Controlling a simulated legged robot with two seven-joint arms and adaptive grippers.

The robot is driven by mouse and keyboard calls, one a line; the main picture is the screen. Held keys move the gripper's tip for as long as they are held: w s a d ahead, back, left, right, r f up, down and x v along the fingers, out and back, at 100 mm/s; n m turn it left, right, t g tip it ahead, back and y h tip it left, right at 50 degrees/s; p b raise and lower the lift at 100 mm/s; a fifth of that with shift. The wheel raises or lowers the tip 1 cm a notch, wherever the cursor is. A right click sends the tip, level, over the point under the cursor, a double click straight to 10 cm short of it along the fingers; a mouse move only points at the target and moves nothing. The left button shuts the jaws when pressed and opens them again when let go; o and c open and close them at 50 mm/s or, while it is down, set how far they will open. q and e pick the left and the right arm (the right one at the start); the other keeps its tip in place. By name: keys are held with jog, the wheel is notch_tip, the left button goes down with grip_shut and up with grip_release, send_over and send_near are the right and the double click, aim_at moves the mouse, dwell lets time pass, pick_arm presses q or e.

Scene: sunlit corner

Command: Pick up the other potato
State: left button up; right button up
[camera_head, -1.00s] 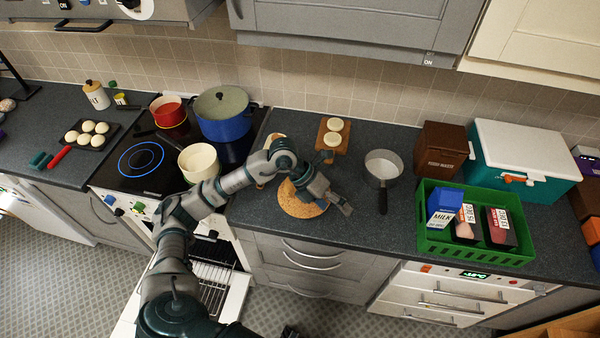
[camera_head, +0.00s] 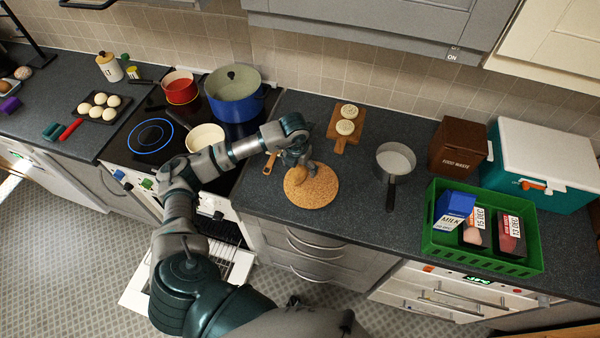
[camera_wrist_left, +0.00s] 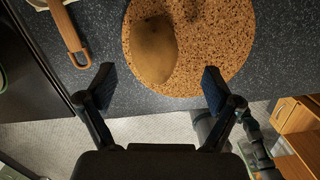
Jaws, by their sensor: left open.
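A brown potato (camera_wrist_left: 153,50) lies on a round cork mat (camera_wrist_left: 215,60) in the left wrist view. In the head view the potato (camera_head: 297,176) shows partly behind my left gripper, on the cork mat (camera_head: 318,192) on the counter. My left gripper (camera_head: 302,167) is just over the mat, by the potato. In the left wrist view its two fingers (camera_wrist_left: 157,88) are spread wide with nothing between them, and the potato lies just beyond the fingertips. My right gripper is not seen.
A wooden handle (camera_head: 270,163) lies left of the mat. A wooden board (camera_head: 340,136) with two round pale pieces is behind it. A saucepan (camera_head: 396,160) and green crate (camera_head: 432,240) stand right; a cream pot (camera_head: 205,138) is left on the hob.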

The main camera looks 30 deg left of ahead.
aim_at(298, 170)
pick_arm(q)
jog(key=f, duration=0.2)
jog(key=f+p, duration=0.1)
jog(key=a+f, duration=0.1)
jog(key=f, duration=0.1)
jog(key=shift+w+f, duration=0.3)
jog(key=shift+w, duration=0.1)
jog(key=shift+d+r, duration=0.1)
jog(key=shift+d, duration=0.05)
jog(key=c, duration=1.4)
